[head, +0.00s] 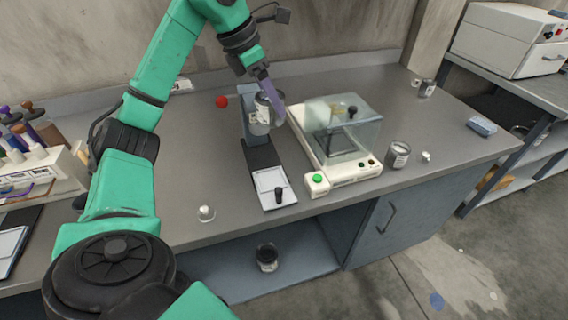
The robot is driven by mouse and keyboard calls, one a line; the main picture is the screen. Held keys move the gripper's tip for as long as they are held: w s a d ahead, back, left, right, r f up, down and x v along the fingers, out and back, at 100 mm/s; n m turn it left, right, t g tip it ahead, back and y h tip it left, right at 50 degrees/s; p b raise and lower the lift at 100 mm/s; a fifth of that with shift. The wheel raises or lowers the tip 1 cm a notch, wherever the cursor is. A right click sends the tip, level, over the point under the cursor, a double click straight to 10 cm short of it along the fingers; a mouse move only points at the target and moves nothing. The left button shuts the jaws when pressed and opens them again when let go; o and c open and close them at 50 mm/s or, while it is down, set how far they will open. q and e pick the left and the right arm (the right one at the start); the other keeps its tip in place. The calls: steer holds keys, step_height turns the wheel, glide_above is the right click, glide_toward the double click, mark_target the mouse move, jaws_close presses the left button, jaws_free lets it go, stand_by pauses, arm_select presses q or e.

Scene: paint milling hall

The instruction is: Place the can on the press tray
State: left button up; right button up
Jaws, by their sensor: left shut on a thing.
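My left gripper (272,101), with purple fingers, comes down from above and is shut on a silver can (261,117) with a pale label. The can is roughly upright, in front of a grey upright block (246,111) at the back of a dark strip (262,155). I cannot tell whether the can touches anything below. A white plate (268,180) with a black knob (279,194) lies at the strip's front end. I cannot tell for sure which part is the press tray. My right gripper is not in view.
A cream machine (342,175) with a clear cover (343,125) and green button stands close right of the can. Another can (398,155) stands right of it. A red ball (221,101) lies at the back. A small white knob (206,213) is near the front edge.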

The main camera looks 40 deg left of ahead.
arm_select(q)
steer(key=f+b, duration=0.2)
steer(key=f, duration=0.4)
steer(key=s+f+b, duration=0.1)
steer(key=f+b, duration=0.1)
steer(key=f, duration=0.4)
steer(key=f+b, duration=0.2)
steer(key=f, duration=0.4)
steer(key=shift+s+f, duration=0.3)
steer(key=shift+s, duration=0.05)
steer(key=shift+w, duration=0.1)
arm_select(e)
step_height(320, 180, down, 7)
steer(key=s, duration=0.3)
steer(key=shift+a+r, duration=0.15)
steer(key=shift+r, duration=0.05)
arm_select(q)
steer(key=shift+f, duration=0.1)
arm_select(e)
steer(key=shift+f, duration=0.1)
arm_select(q)
steer(key=o, duration=1.5)
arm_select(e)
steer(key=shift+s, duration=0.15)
arm_select(q)
steer(key=v, duration=1.2)
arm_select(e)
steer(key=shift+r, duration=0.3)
